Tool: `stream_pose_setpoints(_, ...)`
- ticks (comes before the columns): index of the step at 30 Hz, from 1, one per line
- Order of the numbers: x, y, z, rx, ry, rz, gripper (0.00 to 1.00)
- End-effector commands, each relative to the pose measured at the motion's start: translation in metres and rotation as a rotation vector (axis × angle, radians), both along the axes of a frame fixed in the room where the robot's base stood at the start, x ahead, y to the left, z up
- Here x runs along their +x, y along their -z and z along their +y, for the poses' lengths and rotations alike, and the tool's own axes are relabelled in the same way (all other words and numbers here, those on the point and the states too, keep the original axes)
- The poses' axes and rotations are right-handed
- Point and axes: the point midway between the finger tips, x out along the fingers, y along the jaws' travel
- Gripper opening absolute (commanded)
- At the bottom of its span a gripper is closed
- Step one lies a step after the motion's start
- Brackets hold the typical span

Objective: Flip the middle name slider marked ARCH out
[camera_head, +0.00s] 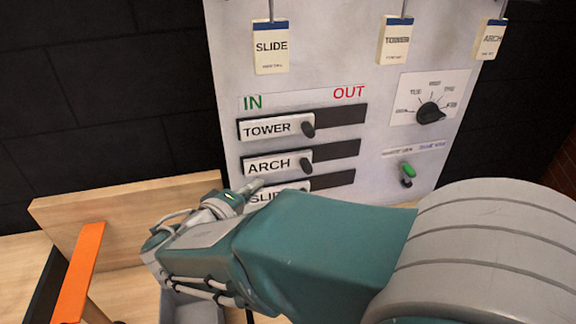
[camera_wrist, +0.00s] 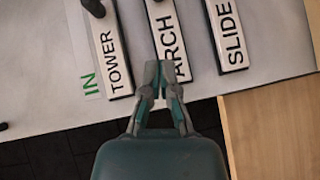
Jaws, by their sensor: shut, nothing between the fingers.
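The middle slider marked ARCH (camera_head: 270,165) is a white plate with a dark knob (camera_head: 305,165), at the left, IN end of its black slot (camera_head: 338,157) on the grey panel. It also shows in the wrist view (camera_wrist: 172,45), its lower end partly hidden by my fingers. My gripper (camera_wrist: 163,65) is shut and empty, its fingertips over or at the ARCH plate's near end; I cannot tell whether they touch. In the head view, my arm hides most of the gripper and part of the slider below.
The TOWER slider (camera_head: 268,128) above and SLIDE slider (camera_head: 262,198) below also sit at IN. To the right are a dial (camera_head: 430,113) and a green-tipped switch (camera_head: 407,170). Tags (camera_head: 270,48) hang above. A wooden board (camera_head: 120,215) and orange strip (camera_head: 80,270) stand lower left.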

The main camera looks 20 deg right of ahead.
Motion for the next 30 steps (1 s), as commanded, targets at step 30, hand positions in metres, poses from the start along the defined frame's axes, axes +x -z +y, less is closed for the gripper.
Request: stream_pose_setpoints(30,0.048,0.017,-0.087,0.000,0.000,0.001,0.00)
